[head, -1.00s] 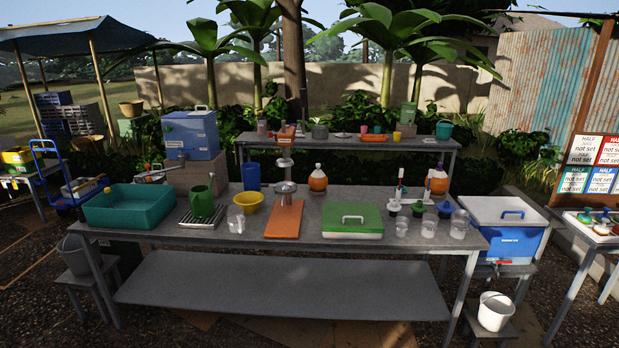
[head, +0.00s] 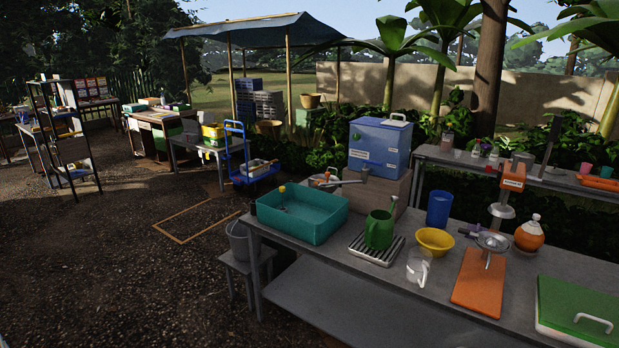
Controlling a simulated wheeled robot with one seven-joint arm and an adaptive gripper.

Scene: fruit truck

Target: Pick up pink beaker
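A small pink cup-like vessel (head: 587,168), which may be the pink beaker, stands on the back table (head: 455,160) at the right of the head view. It is too small and far off for me to be sure what it is. A small green cup (head: 606,172) stands beside it, and an orange tray (head: 600,183) lies in front of them. My gripper is not in view.
Open gravel ground (head: 120,270) lies to the left.

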